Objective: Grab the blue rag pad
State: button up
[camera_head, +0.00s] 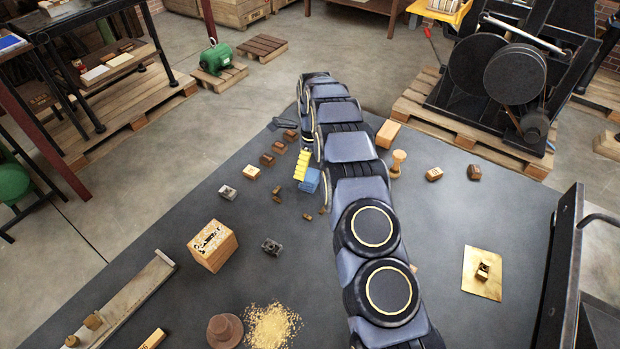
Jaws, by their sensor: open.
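The blue rag pad (310,180) lies on the dark table left of my arm. It is a small blue, blocky shape. A yellow, ribbed strip-like thing (301,165) is right against its upper left in the picture, and I cannot tell whether they touch. My arm runs from the bottom right up to the top middle and passes close to the right of the pad. My gripper cannot be made out; it seems hidden behind the arm's links. The right edge of the pad is close to the arm's outline.
Several small brown blocks (267,160) lie left of the pad. A wooden box (212,246), a dark metal piece (271,246) and yellow grains (272,326) are nearer. A wooden stamp (398,163) and a brass sheet (482,274) are right of my arm. The table's (350,230) left-middle has free room.

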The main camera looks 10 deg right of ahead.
aim_at(310, 174)
jog(key=f, duration=0.6)
jog(key=shift+w+f, duration=0.35)
jog(key=shift+f, duration=0.05)
jog(key=c, duration=1.2)
